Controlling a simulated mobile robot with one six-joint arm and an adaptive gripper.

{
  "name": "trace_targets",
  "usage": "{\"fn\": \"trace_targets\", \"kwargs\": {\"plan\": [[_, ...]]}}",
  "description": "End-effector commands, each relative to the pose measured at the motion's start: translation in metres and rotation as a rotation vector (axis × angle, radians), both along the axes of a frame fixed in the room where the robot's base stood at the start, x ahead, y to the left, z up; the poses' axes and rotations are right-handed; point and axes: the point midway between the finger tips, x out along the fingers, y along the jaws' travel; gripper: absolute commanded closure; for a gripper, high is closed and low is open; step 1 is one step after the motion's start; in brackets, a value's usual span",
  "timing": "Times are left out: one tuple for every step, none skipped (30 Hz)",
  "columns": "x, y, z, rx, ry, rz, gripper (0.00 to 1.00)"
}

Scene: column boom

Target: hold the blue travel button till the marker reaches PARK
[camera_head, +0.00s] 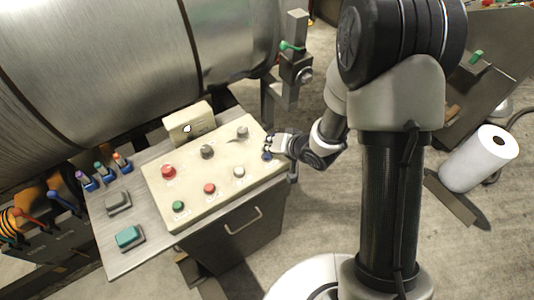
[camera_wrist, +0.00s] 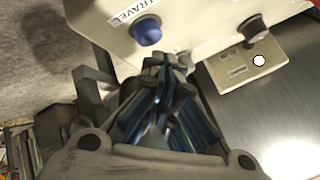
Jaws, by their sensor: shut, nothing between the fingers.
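The blue travel button (camera_wrist: 147,33) stands on the cream control panel (camera_wrist: 190,15), beside a label reading TRAVEL. In the head view the blue button (camera_head: 267,156) is at the panel's right edge. My gripper (camera_head: 270,144) is shut and empty beside it. In the wrist view my gripper's fingertips (camera_wrist: 168,63) show just below the button, with a small gap in the picture; no contact shows. A white round marker (camera_wrist: 259,60) shows on a small cream box (camera_wrist: 235,82) at the panel's back, also in the head view (camera_head: 187,128).
The panel also bears a red knob (camera_head: 168,171), dark knobs (camera_head: 207,151), and red (camera_head: 209,188), white (camera_head: 239,172) and green (camera_head: 178,206) buttons. A large metal cylinder (camera_head: 100,60) lies behind.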

Motion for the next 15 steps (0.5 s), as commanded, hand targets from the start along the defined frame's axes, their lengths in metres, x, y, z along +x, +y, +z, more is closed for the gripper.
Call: {"fn": "trace_targets", "kwargs": {"plan": [[0.0000, 0.0000, 0.0000, 0.000, 0.000, 0.000, 1.00], [0.0000, 0.0000, 0.0000, 0.000, 0.000, 0.000, 1.00], [0.0000, 0.0000, 0.0000, 0.000, 0.000, 0.000, 1.00], [0.0000, 0.0000, 0.0000, 0.000, 0.000, 0.000, 1.00], [0.0000, 0.0000, 0.0000, 0.000, 0.000, 0.000, 1.00], [0.0000, 0.0000, 0.0000, 0.000, 0.000, 0.000, 1.00], [0.0000, 0.0000, -0.0002, 0.000, 0.000, 0.000, 1.00], [0.0000, 0.0000, -0.0004, 0.000, 0.000, 0.000, 1.00], [0.0000, 0.0000, -0.0012, 0.000, 0.000, 0.000, 1.00], [0.0000, 0.0000, -0.0019, 0.000, 0.000, 0.000, 1.00], [-0.0001, 0.0000, -0.0030, 0.000, 0.000, 0.000, 1.00], [-0.0001, 0.0000, -0.0045, 0.000, 0.001, 0.001, 1.00], [-0.0001, 0.0000, -0.0058, 0.000, 0.001, 0.000, 1.00], [-0.0002, 0.0000, -0.0070, 0.000, 0.001, 0.000, 1.00], [-0.0002, 0.0001, -0.0084, 0.000, 0.001, 0.000, 1.00]]}}
